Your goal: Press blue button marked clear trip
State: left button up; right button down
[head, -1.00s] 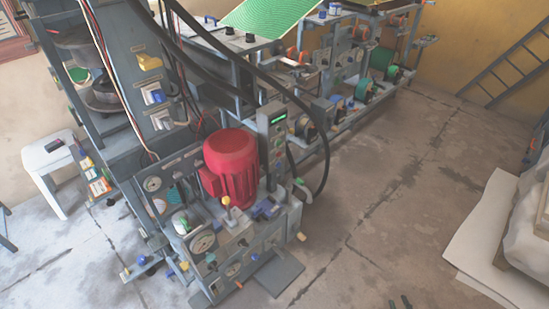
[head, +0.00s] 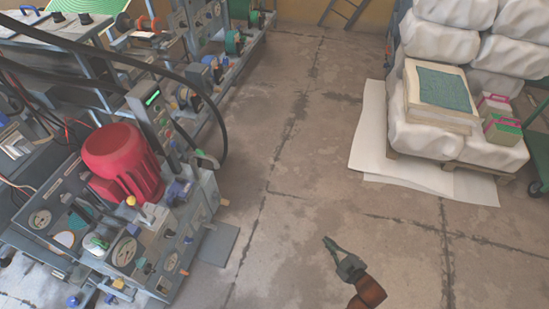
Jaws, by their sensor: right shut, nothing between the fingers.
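The machine with the red motor (head: 122,162) stands at the left in the head view. Its control box (head: 152,115) has a lit green display and a column of small buttons. My right gripper (head: 328,241) is at the lower middle, over bare floor, shut and empty, well to the right of the machine. My left gripper is not in view.
A pallet of white sacks (head: 436,45) stands on a pale sheet (head: 368,140) at the right. A thick black hose (head: 222,130) loops beside the control box. A flat grey plate (head: 217,245) lies by the machine's base. The middle floor is clear.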

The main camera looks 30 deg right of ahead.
jog(key=s+a+m+g, duration=0.2)
jog(key=s+a+g, duration=0.2)
jog(key=s, duration=0.6)
jog(key=s+a+m+g+y, duration=0.1)
jog(key=s+a+g, duration=0.3)
jog(key=s+a, duration=0.3)
jog(key=s+a+m+g+y, duration=0.1)
jog(key=s+a+g, duration=0.3)
jog(key=s, duration=1)
jog(key=shift+a+f+m, duration=0.35)
jog(key=shift+a+m, duration=0.45)
jog(key=shift+a, duration=0.25)
